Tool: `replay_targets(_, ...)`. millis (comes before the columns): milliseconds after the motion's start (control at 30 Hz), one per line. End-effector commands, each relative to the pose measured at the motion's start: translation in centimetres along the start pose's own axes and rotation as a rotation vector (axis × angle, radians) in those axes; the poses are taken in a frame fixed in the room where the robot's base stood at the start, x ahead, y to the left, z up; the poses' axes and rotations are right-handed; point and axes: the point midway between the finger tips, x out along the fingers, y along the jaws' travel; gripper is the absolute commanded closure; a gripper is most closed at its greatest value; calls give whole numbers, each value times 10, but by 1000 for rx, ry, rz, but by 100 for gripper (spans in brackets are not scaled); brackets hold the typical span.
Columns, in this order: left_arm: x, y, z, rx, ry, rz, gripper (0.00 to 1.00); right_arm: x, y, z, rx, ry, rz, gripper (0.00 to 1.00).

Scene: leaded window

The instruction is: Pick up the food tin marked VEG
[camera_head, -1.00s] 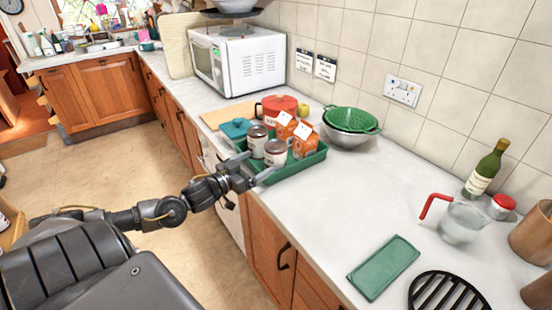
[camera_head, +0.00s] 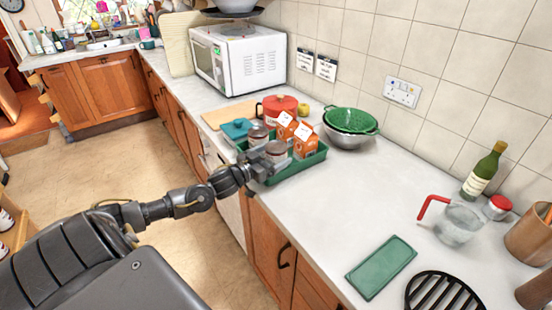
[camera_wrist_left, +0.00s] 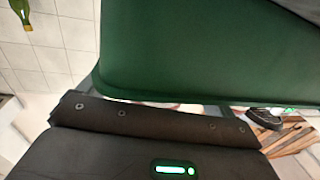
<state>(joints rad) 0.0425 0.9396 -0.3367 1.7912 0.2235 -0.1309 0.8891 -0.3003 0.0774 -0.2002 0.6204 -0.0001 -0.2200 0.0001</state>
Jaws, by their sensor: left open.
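Two food tins with pale labels stand in the green tray: a front tin (camera_head: 276,152) and a rear tin (camera_head: 258,135). The lettering is too small to read, so I cannot tell which is marked VEG. My left gripper (camera_head: 262,165) is open at the tray's near left edge, close to the front tin and partly covering it. I cannot tell whether it touches the tin. In the left wrist view, a large dark green surface (camera_wrist_left: 190,50), which looks like the tray wall, fills the upper part and hides the tins.
A red pot (camera_head: 280,108) is behind, and a green colander (camera_head: 350,120) sits in a bowl at right.

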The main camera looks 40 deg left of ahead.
Motion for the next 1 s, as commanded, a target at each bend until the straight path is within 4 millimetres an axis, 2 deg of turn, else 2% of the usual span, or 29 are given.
replay_targets(167, 0, 0, 0, 0, 0, 0, 9, 0, 0, 0, 0, 1, 0, 100)
replay_targets(667, 0, 0, 0, 0, 0, 0, 72, 0, 2, 0, -1, 0, 2, 100)
replay_targets(1000, 0, -1, -5, 1, 5, 0, 72, 2, 4, 0, -1, -1, 4, 100)
